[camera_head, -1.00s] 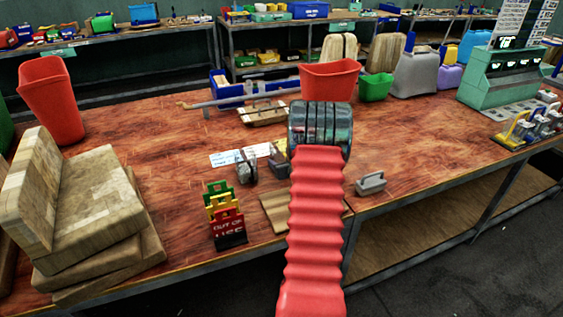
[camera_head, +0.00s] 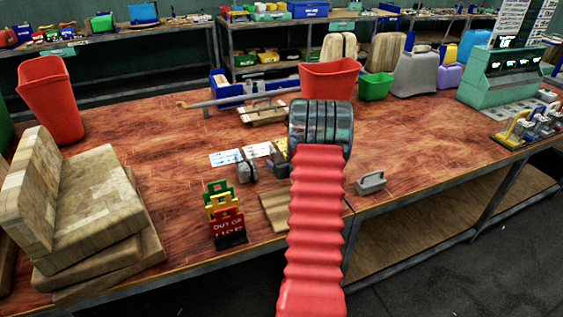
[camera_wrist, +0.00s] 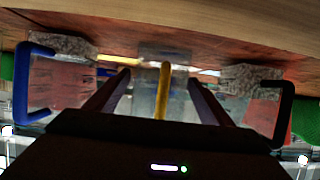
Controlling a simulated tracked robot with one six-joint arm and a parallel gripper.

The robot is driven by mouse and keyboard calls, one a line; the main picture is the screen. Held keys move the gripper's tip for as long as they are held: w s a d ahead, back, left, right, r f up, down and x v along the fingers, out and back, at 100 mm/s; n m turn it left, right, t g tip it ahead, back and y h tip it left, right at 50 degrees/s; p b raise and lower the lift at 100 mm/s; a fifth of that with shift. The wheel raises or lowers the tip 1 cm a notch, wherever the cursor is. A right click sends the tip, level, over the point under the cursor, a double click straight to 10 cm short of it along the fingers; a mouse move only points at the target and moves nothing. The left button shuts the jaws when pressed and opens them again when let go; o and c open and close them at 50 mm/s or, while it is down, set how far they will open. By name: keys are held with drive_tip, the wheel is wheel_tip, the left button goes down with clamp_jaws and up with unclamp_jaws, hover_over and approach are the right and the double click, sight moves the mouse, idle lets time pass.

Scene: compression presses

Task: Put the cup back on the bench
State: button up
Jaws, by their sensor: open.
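My gripper (camera_wrist: 155,95) is open, with a dark finger on each side of an upright yellow handle (camera_wrist: 163,90) in the wrist view. The handle seems to belong to a clear vessel behind it, perhaps the cup; I cannot be sure. I cannot tell whether either finger touches it. In the head view my wrist hides the fingertips, and a small yellowish patch (camera_head: 280,152) shows just left of it. The bench (camera_head: 165,125) has a reddish wooden top.
In the wrist view a blue handle (camera_wrist: 22,85) stands left and a black handle (camera_wrist: 286,112) right, close to the fingers. An out-of-use sign (camera_head: 225,215), stacked wooden blocks (camera_head: 75,225) and a red bin (camera_head: 52,100) stand left.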

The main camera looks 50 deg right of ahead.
drive_tip(key=v, duration=1.1)
drive_tip(key=shift+s+a+r, duration=0.1)
drive_tip(key=shift+s+r, duration=0.05)
drive_tip(key=shift+s, duration=0.2)
drive_tip(key=w+a+r+n+g+y, duration=0.1)
drive_tip(key=w+a+r, duration=0.2)
drive_tip(key=a+r, duration=0.7)
drive_tip(key=w+a+r+n+g, duration=0.1)
drive_tip(key=w+a+r+g, duration=0.3)
drive_tip(key=a, duration=0.9)
drive_tip(key=s+a+r+n+y, duration=0.1)
drive_tip(key=s+a+y, duration=0.1)
drive_tip(key=s+a, duration=0.4)
drive_tip(key=s+a+r+n+y, duration=0.1)
drive_tip(key=s+a, duration=0.6)
drive_tip(key=a, duration=0.7)
drive_tip(key=s+a+r+n+y, duration=0.2)
drive_tip(key=s+a, duration=0.4)
drive_tip(key=a, duration=0.4)
drive_tip(key=shift+s+a+r+g+y, duration=0.2)
drive_tip(key=shift+g+y, duration=0.2)
drive_tip(key=shift+y, duration=0.1)
drive_tip(key=shift+c, duration=0.4)
